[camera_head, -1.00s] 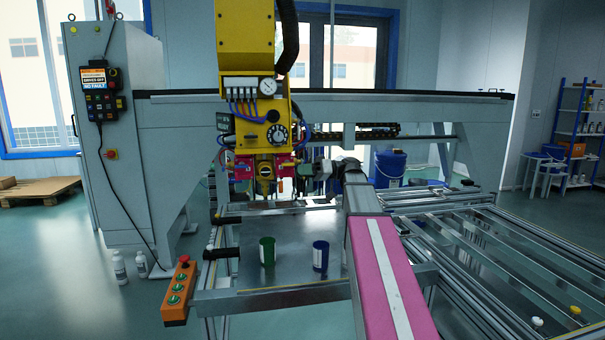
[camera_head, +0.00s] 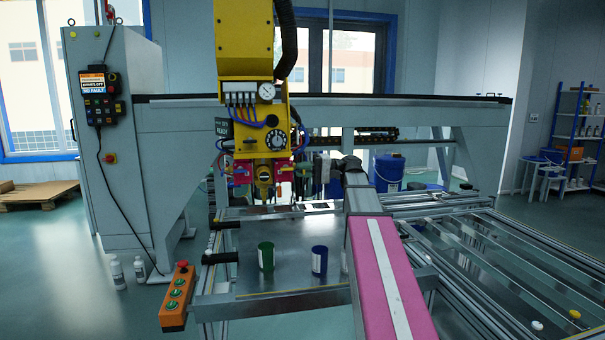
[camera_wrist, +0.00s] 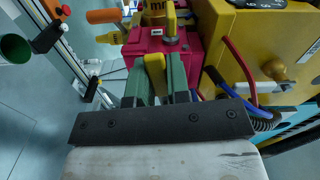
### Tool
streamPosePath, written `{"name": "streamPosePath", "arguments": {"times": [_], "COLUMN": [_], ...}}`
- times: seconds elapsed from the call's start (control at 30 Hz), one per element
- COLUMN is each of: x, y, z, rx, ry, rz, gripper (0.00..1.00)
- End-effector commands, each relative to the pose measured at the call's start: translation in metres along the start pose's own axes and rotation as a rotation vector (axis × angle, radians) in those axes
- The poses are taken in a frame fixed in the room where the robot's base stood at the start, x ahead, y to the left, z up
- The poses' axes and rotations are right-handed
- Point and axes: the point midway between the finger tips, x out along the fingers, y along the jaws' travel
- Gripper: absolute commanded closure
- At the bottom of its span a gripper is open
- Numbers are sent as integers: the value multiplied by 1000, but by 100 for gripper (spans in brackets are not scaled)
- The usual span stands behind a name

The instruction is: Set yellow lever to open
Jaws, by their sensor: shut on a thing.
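The yellow lever (camera_wrist: 155,72) shows in the wrist view as a yellow bar against the red valve block (camera_wrist: 158,45). My gripper (camera_wrist: 155,82) has its two green fingers closed on the lever, one on each side. The lever's far end is partly hidden by the block and fingers. In the head view my gripper (camera_head: 318,170) is small and dark, just right of the red block (camera_head: 286,172) under the yellow machine head. The lever cannot be made out there.
The yellow machine head (camera_head: 262,130) with gauge, dial and hoses hangs close by. Below it, a green cup (camera_head: 266,257) and a blue cup (camera_head: 319,260) stand on the metal plate. An orange button box (camera_head: 178,295) is at the front left. Open rails lie to the right.

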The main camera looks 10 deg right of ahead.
Motion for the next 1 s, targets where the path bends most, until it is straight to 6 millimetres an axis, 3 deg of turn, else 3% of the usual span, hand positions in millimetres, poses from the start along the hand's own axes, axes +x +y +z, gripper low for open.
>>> {"name": "streamPosePath", "arguments": {"times": [0.3,0.83,0.87,0.9,0.93,1.0], "x": [0,0,0,0,0,0], "y": [-4,-5,-5,-5,-5,-5], "z": [-1,-1,-1,-1,-1,-1], "rx": [115,138,138,138,137,137], "ry": [1,2,2,1,1,1], "rz": [0,0,0,0,0,0], "gripper": [100,100,76,63,57,57]}}
